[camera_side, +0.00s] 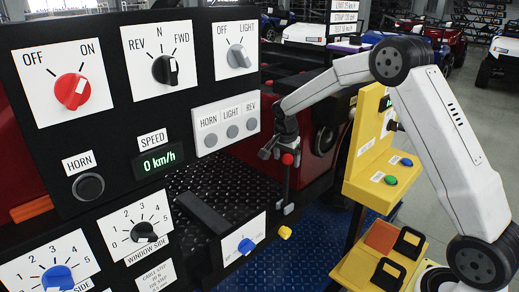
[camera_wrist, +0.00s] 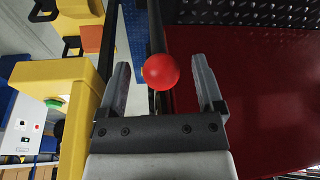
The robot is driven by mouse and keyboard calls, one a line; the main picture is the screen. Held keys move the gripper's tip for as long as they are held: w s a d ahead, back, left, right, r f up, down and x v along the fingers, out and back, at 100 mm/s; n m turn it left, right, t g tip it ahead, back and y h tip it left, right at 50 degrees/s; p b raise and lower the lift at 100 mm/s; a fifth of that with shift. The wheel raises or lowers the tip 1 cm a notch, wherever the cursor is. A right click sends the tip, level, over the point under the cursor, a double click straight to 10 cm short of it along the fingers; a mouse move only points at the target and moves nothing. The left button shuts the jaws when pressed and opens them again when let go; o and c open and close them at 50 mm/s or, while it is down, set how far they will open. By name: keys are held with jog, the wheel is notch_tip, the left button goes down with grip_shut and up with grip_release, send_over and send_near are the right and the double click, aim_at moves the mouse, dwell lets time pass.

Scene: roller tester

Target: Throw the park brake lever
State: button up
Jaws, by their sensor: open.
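A lever with a red ball knob (camera_side: 288,159) stands upright beside the dark panel in the side view; I take it as the park brake lever, though no label on it is readable. Its dark shaft runs down to the floor area. My gripper (camera_side: 277,150) is open at the knob. In the wrist view the red ball (camera_wrist: 161,71) sits between the two spread grey fingers of my gripper (camera_wrist: 159,62), with a gap on each side. The shaft runs up the picture behind the ball. Whether the fingers reach past the ball is hard to tell.
A black panel with a red switch (camera_side: 72,91) and other knobs fills the left. A yellow console (camera_side: 372,150) with a green button stands at right. A small yellow knob (camera_side: 285,232) is below the lever. A dark red body (camera_wrist: 245,95) lies right in the wrist view.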

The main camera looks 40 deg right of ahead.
jog(key=shift+v, duration=2.2)
jog(key=s+a+f+n+y, duration=0.1)
jog(key=s+a+n, duration=0.3)
jog(key=s, duration=0.3)
jog(key=s+a+f+n+t, duration=0.1)
jog(key=s+a+f+n, duration=0.1)
jog(key=s+a+n, duration=0.3)
jog(key=s+a+f+n+y, duration=0.1)
jog(key=s+a+n, duration=0.4)
jog(key=s, duration=0.6)
jog(key=shift+f+n+y, duration=0.3)
jog(key=shift+f+n, duration=0.4)
jog(key=shift+n, duration=0.3)
